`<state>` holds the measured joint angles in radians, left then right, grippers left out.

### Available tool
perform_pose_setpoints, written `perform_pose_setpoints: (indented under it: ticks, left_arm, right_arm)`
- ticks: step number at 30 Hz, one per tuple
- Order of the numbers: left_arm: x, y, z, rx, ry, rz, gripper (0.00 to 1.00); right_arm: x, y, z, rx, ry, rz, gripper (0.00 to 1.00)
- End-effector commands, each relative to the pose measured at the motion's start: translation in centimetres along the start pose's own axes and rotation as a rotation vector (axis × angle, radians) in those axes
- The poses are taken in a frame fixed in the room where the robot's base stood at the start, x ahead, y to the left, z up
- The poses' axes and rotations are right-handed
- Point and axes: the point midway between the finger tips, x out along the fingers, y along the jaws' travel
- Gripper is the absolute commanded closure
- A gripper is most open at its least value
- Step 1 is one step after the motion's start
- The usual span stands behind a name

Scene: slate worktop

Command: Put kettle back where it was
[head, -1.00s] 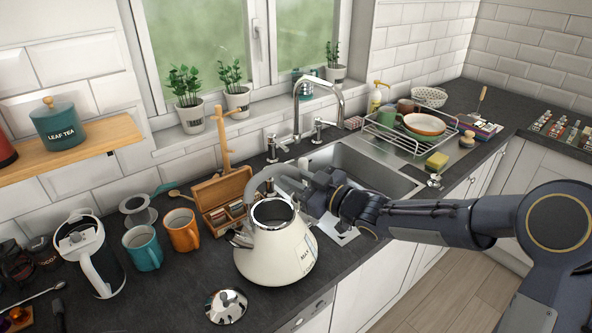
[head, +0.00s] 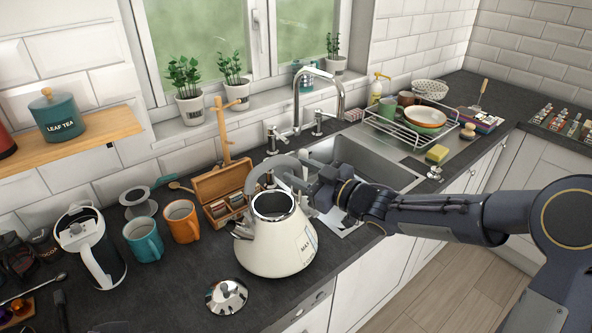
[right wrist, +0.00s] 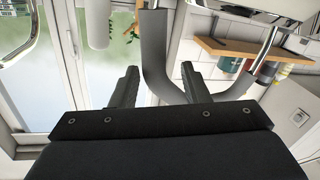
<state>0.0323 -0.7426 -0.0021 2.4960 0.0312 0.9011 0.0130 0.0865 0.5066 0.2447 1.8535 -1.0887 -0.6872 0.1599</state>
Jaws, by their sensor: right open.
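The cream kettle (head: 277,245) stands upright on the dark worktop with its top open. Its grey handle (head: 262,167) arches up over the opening. A shiny round lid (head: 227,296) lies on the worktop in front of it. My right gripper (head: 310,180) is open at the right side of the handle. In the right wrist view the grey handle (right wrist: 157,62) passes between the spread fingers of the right gripper (right wrist: 160,84); I cannot tell if they touch it. My left gripper is not in view.
A teal mug (head: 143,243), an orange mug (head: 181,223) and an open wooden box (head: 222,186) stand left of the kettle. A white jug-like appliance (head: 90,247) is further left. The sink (head: 375,165) and dish rack (head: 408,132) lie behind my right arm.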

Motion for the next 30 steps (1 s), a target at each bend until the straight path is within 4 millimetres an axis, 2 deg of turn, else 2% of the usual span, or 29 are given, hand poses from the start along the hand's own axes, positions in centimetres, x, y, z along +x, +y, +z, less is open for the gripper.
perform_pose_setpoints:
  ticks: [6, 12, 18, 23, 27, 29, 30]
  left_arm:
    - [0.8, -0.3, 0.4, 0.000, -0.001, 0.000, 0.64]
    - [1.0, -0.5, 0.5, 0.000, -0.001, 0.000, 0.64]
    - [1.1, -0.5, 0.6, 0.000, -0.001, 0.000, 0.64]
    - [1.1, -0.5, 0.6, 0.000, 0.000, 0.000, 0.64]
    - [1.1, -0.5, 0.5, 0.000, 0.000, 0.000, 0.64]
    - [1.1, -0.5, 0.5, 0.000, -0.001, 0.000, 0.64]
    - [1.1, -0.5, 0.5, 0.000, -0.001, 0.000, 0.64]
  right_arm:
    - [-5.0, 0.1, 0.2, -0.003, -0.002, 0.005, 0.58]
    - [-8.6, 0.1, 0.1, -0.002, -0.001, 0.004, 0.58]
    - [-10.2, 0.0, 0.1, 0.000, -0.001, 0.000, 0.58]
    - [-10.3, 0.0, 0.0, 0.000, -0.003, 0.004, 0.58]
    - [-11.7, 1.7, -0.1, 0.001, -0.085, 0.119, 0.58]
    - [-13.5, 3.1, -0.1, 0.017, -0.166, 0.229, 0.58]
    - [-15.3, 4.0, 0.1, 0.040, -0.235, 0.317, 0.58]
